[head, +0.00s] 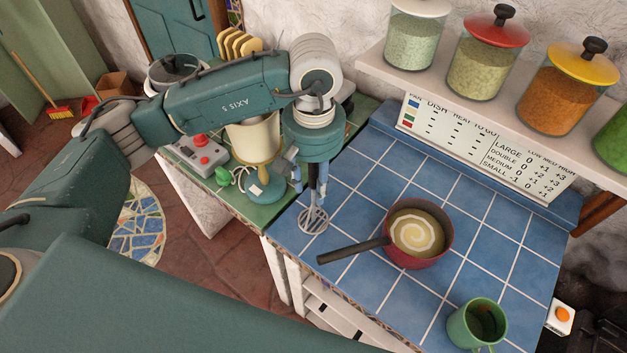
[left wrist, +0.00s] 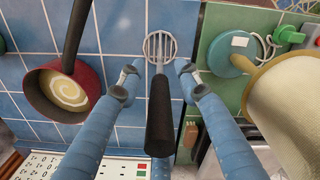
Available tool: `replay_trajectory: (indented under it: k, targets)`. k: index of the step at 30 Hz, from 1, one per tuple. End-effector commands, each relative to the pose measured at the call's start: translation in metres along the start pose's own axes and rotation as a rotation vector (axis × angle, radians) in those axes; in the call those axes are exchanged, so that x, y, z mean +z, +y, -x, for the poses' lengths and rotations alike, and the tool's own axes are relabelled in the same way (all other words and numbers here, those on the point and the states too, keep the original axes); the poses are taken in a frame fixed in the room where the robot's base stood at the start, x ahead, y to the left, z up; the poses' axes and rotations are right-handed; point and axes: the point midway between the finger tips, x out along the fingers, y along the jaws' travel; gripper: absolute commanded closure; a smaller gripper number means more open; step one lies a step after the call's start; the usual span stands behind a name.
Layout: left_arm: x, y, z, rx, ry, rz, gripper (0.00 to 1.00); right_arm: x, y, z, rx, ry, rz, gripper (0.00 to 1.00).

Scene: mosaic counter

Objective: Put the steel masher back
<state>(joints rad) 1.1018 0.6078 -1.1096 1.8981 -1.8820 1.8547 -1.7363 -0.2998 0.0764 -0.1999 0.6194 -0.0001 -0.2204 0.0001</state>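The steel masher (head: 314,219) is near the left edge of the blue tiled counter, roughly upright, with its round slotted head down. In the left wrist view its dark handle (left wrist: 160,118) points toward the camera and the slotted head (left wrist: 160,47) is at the far end. I cannot tell whether the head touches the tiles. My left gripper (left wrist: 157,72) is above the counter with its two blue fingers spread, one on each side of the masher. Gaps show between the fingers and the handle. In the head view the gripper (head: 312,185) partly hides the handle. My right gripper is not in view.
A red pot (head: 419,233) with cream soup stands right of the masher, its dark handle reaching toward it. A green mug (head: 478,322) is near the front. A green counter on the left holds a teal-based appliance (head: 265,188) and a grey control box (head: 203,153). A jar shelf hangs behind.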

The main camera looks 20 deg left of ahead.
Motion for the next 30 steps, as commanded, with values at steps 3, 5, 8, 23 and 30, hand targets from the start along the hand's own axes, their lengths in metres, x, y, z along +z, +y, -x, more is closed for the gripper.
replay_trajectory:
  k: [3, 5, 8, 23, 30]
  targets:
    - [0.0, 0.0, 0.0, 0.0, 0.0, 0.0, 0.66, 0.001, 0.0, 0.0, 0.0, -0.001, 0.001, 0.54]
    - [0.0, 0.0, 0.0, 0.0, 0.0, 0.0, 0.66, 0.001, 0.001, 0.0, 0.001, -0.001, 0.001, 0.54]
    - [0.0, 0.0, 0.003, 0.0, -0.001, 0.0, 0.66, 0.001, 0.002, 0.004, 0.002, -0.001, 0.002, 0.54]
    - [-0.002, 0.0, 0.091, 0.001, 0.007, 0.001, 0.66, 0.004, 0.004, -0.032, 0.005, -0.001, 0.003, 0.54]
    - [0.0, 0.0, 0.118, 0.0, 0.002, 0.0, 0.66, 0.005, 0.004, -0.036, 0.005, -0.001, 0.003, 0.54]
